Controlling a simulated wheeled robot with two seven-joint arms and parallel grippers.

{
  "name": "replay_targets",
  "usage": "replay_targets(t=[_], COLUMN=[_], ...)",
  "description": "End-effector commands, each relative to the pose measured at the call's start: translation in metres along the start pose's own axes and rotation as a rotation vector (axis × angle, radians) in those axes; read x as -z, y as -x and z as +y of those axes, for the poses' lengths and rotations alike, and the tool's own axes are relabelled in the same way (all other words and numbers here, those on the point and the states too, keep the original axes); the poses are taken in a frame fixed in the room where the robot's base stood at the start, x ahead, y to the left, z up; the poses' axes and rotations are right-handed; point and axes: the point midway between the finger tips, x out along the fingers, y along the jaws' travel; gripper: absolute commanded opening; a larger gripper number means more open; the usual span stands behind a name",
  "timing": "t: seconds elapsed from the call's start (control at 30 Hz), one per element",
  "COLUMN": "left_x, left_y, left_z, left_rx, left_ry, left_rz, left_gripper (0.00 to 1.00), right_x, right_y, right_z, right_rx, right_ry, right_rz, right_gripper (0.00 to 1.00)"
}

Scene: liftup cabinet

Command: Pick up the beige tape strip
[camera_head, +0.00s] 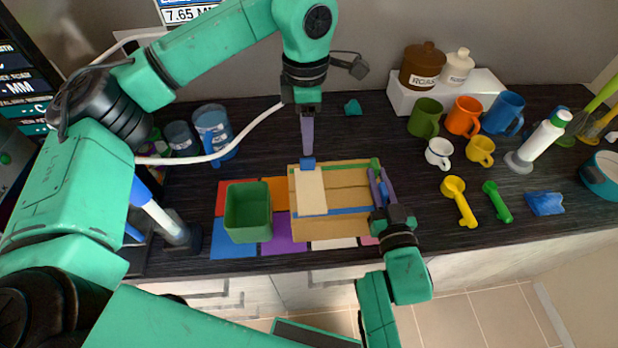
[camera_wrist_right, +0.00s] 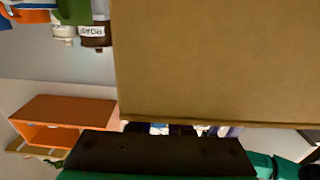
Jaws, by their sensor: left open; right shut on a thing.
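A pale beige strip (camera_head: 310,193), which looks like the tape strip, lies flat across the left part of the top of a brown box (camera_head: 340,228). My left gripper (camera_head: 307,160) points down just behind the strip, at the box's back left; it is open, though its fingers overlap in this view. Whether it touches the box I cannot tell. My right gripper (camera_head: 379,190) is at the box's right side, shut on the box there. In the right wrist view the box's brown face (camera_wrist_right: 220,60) fills much of the picture and hides the contact.
A green bin (camera_head: 248,212) stands left of the box on coloured squares (camera_head: 233,252). Blue cups (camera_head: 214,128) stand behind left. Mugs (camera_head: 464,115), jars (camera_head: 422,66) and scoops (camera_head: 459,200) occupy the right. A white cable (camera_head: 245,130) crosses behind the bin.

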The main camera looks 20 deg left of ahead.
Motion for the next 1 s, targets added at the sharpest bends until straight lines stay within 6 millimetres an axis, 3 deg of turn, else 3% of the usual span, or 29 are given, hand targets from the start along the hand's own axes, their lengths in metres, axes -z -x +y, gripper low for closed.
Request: replay_targets(t=[0.4, 0.67, 0.73, 0.8, 0.83, 1.0], left_x=[0.003, 0.003, 0.003, 0.003, 0.002, 0.002], left_y=[-0.074, -0.083, -0.083, -0.083, -0.083, -0.083], left_z=[0.002, 0.002, 0.002, 0.002, 0.002, 0.002], left_rx=[0.002, -0.001, -0.001, -0.001, -0.001, -0.001], left_ry=[0.003, 0.004, 0.004, 0.004, 0.004, 0.004], left_rz=[0.001, -0.001, -0.001, -0.001, -0.001, -0.001], left_gripper=[0.50, 0.50, 0.31, 0.04, 0.00, 0.00], right_x=[-0.001, -0.001, -0.001, -0.001, -0.001, -0.001], right_y=[0.000, 0.000, 0.000, 0.000, 0.000, 0.000], right_z=[0.000, 0.000, 0.000, 0.000, 0.000, 0.000], right_rx=[0.000, 0.000, 0.000, 0.000, 0.000, 0.000], right_ry=[0.000, 0.000, 0.000, 0.000, 0.000, 0.000], right_rz=[-0.003, -0.003, -0.003, -0.003, -0.003, -0.003], right_gripper=[0.00, 0.00, 0.00, 0.00, 0.00, 0.00])
